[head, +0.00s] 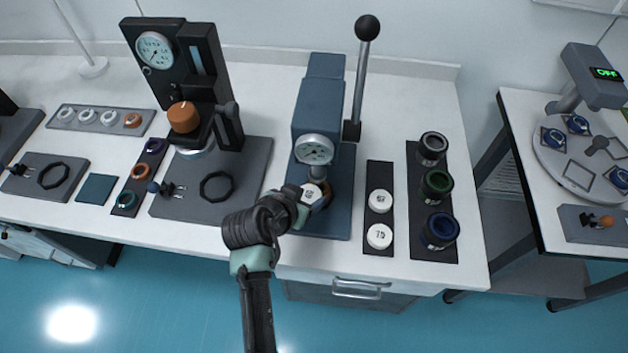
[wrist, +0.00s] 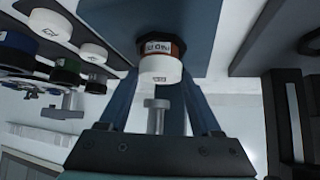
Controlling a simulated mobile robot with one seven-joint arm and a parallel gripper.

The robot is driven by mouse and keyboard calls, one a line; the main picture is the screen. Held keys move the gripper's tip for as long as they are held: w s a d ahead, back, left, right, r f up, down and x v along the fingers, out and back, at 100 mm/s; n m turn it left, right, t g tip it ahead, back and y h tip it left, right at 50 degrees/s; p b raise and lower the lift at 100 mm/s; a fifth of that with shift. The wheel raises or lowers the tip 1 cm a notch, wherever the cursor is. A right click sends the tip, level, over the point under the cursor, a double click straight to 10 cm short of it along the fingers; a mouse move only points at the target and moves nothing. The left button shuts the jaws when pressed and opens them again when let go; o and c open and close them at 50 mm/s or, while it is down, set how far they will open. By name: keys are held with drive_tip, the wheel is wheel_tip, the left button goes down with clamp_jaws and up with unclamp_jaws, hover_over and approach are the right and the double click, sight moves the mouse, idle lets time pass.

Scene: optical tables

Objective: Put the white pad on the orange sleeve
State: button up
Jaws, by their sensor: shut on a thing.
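The white pad (head: 311,193) is at the tips of my gripper (head: 302,198), low over the base of the blue press. In the wrist view the pad (wrist: 160,70) sits between the two fingertips (wrist: 160,78), and the gripper is shut on it. The orange sleeve (head: 327,186) is under the press ram, partly covered by the pad and gripper. I cannot tell whether pad and sleeve touch.
The blue press (head: 318,110) has a dial, a ram above the sleeve and a tall lever (head: 360,80). On its right are two more white pads (head: 380,201) on a dark strip and several dark rings (head: 437,184). Another press with an orange cap (head: 184,117) stands left.

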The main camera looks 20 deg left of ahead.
sight(314, 186)
drive_tip(key=w, duration=0.4)
drive_tip(key=shift+d+r, duration=0.15)
drive_tip(key=shift+f+p, duration=0.4)
drive_tip(key=shift+p, duration=0.1)
drive_tip(key=o, duration=1.5)
drive_tip(key=shift+f, duration=0.15)
drive_tip(key=v, duration=1.2)
